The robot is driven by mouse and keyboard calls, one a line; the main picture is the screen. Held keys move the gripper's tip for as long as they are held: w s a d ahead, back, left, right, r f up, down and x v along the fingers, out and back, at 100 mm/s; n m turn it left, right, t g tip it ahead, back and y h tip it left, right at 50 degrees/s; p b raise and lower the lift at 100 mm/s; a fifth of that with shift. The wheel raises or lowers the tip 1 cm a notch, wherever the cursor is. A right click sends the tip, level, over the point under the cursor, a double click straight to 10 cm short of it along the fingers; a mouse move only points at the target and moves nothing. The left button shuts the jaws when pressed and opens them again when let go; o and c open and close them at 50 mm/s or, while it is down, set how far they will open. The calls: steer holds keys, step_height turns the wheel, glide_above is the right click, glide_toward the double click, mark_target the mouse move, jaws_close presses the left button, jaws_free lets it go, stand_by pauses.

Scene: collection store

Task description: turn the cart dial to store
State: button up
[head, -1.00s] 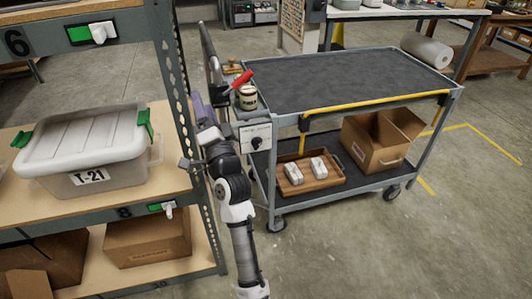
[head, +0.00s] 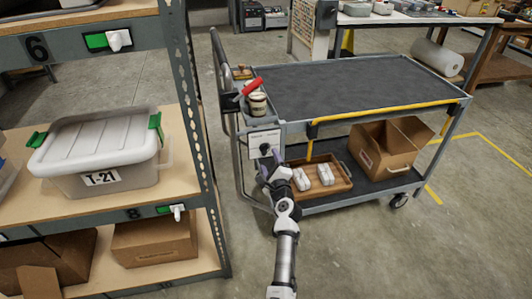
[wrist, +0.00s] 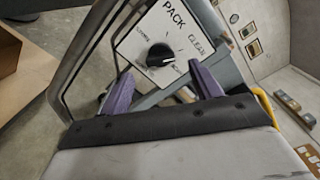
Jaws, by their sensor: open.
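The cart dial is a black round knob (wrist: 160,55) on a white label plate (wrist: 178,22) at the cart's handle end. In the wrist view the plate reads PACK and CLEAN; its smaller words are too blurred to read surely, and I cannot tell which word the knob points to. The knob also shows in the head view (head: 265,149). My gripper (wrist: 163,84) is open, its purple fingers apart and empty, with the knob beyond and between the tips, not touched. In the head view my gripper (head: 270,174) is just below and in front of the knob.
The grey cart (head: 350,82) carries a red-handled tool (head: 253,88) and a tub (head: 257,104) above the plate. A wooden tray (head: 332,184) and an open carton (head: 388,150) sit on its lower shelf. A shelving rack (head: 203,110) stands left. Floor in front is clear.

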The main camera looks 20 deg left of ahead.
mark_target(266, 152)
steer(key=x, duration=0.5)
steer(key=shift+w+a, duration=0.2)
steer(key=shift+w, duration=0.05)
steer(key=c, duration=1)
